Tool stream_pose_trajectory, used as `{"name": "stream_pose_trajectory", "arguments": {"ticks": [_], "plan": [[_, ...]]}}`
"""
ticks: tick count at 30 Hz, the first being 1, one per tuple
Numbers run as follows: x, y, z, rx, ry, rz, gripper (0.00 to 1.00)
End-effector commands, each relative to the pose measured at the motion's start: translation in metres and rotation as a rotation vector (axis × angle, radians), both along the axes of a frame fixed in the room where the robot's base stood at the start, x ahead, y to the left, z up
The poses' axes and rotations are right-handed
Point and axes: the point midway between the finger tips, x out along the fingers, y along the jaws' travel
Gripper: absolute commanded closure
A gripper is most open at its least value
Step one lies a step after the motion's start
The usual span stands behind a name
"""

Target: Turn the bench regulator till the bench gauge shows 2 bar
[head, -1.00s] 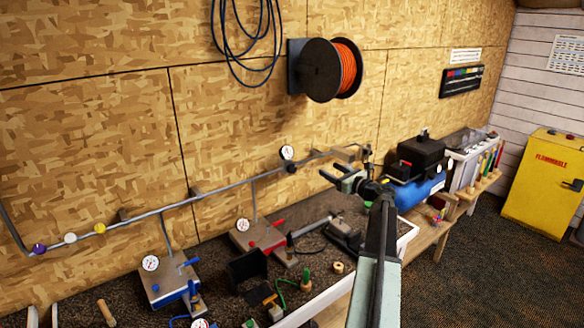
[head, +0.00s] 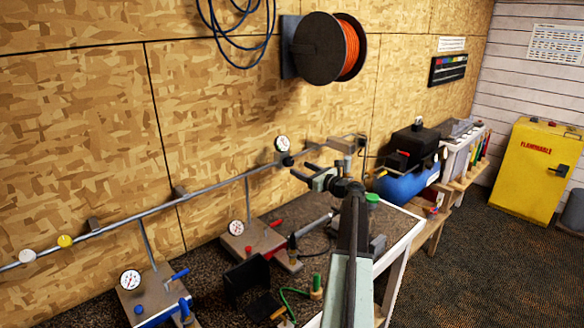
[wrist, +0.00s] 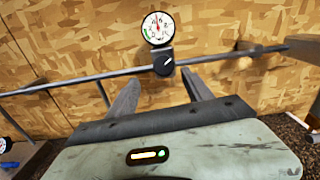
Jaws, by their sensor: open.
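A round white gauge (head: 283,144) sits above a dark regulator knob (head: 286,160) on the wall pipe. In the wrist view the gauge (wrist: 158,28) stands upright at top centre, and the black knob (wrist: 163,65) with a pale pointer mark is just below it. The gauge has a green patch and a red needle pointing roughly upward; its numbers are too small to read. My gripper (head: 303,171) is open and empty, to the right of the knob in the head view. In the wrist view its fingers (wrist: 160,76) straddle the line to the knob, short of it, apparently not touching.
The grey pipe (head: 215,187) runs along the wall. A red-handled unit with a gauge (head: 236,228) and a blue-handled unit with a gauge (head: 130,280) sit on the bench below. A blue tank (head: 400,186) stands to the right. A cable reel (head: 318,50) hangs above.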

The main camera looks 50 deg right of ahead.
Motion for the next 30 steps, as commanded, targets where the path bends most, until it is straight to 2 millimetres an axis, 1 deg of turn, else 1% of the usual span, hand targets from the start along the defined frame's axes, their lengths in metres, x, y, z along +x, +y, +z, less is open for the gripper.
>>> {"name": "stream_pose_trajectory", "arguments": {"ticks": [2, 5, 9, 13, 16, 21, 22, 23, 24, 26, 27, 28, 29, 30], "plan": [[0.004, -0.005, 0.0, 0.0, 0.0, -0.006, 0.41], [0.016, -0.01, 0.0, 0.0, 0.0, -0.01, 0.41], [0.04, -0.015, 0.0, 0.0, 0.0, -0.015, 0.41], [0.058, -0.018, 0.0, 0.0, 0.0, -0.018, 0.41], [0.063, -0.018, 0.0, 0.0, 0.0, -0.02, 0.41], [0.062, -0.018, 0.0, 0.0, 0.0, -0.02, 0.41], [0.062, -0.018, 0.0, 0.0, 0.0, -0.02, 0.47], [0.062, -0.018, 0.0, 0.0, 0.0, -0.02, 0.55], [0.062, -0.018, 0.0, 0.0, 0.0, -0.02, 0.66], [0.062, -0.018, 0.0, 0.0, 0.0, -0.021, 0.83], [0.062, -0.018, 0.0, 0.0, 0.0, -0.021, 0.94], [0.061, -0.018, 0.0, 0.0, 0.0, -0.021, 1.0], [0.054, 0.003, 0.0, 0.0, 0.0, -0.023, 1.0], [0.059, -0.009, 0.0, -0.001, 0.0, -0.022, 1.0]]}}
